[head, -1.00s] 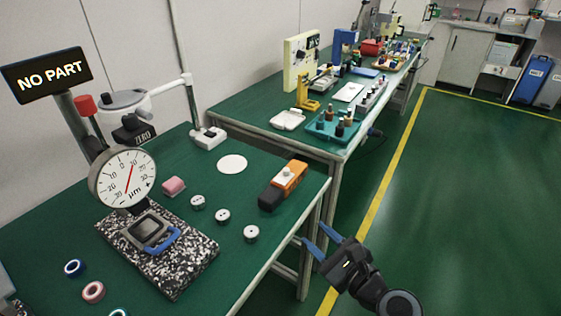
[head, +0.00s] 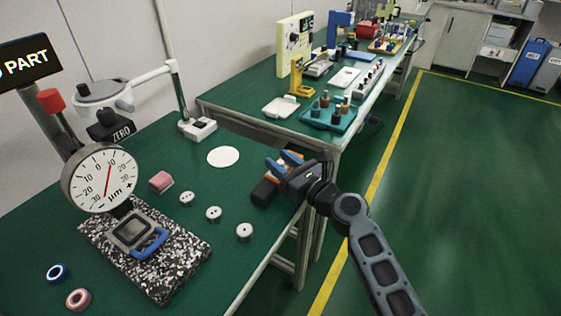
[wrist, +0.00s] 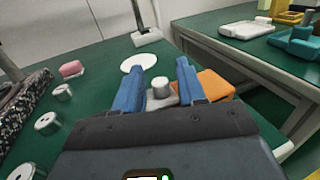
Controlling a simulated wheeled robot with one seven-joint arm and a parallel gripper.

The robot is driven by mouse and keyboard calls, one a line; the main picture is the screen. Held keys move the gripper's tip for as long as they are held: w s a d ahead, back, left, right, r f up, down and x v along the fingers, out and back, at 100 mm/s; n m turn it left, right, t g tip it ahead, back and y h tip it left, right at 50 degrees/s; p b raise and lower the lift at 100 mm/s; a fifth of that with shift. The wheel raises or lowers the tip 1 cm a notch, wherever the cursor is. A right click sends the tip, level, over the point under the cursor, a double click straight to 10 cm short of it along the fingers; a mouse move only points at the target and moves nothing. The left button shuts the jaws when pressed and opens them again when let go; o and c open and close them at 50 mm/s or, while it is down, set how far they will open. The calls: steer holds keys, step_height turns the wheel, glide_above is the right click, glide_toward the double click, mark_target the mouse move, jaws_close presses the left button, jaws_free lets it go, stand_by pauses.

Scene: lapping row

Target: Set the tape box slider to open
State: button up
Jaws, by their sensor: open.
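The tape box (head: 264,192) is an orange and black box lying on the near green bench by its right edge. In the head view my gripper and arm cover most of it, with the black end showing. In the wrist view its orange part (wrist: 215,85) shows to the right of my fingers. The slider (wrist: 161,85), a pale round knob on a grey plate, shows between the two blue fingers in the wrist view. My gripper (head: 279,160) is open above the box. I cannot tell whether the fingers touch the knob, nor which setting the slider is in.
A dial gauge (head: 104,178) on a speckled stone base stands to the left. Several small metal cylinders (head: 214,214) and a pink block (head: 161,181) lie between it and the box. A white disc (head: 223,156) lies behind. A second bench (head: 240,98) continues beyond.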

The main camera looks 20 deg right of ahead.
steer(key=shift+w+a, duration=0.1)
steer(key=shift+w, duration=0.1)
jaws_close()
stand_by(0.3)
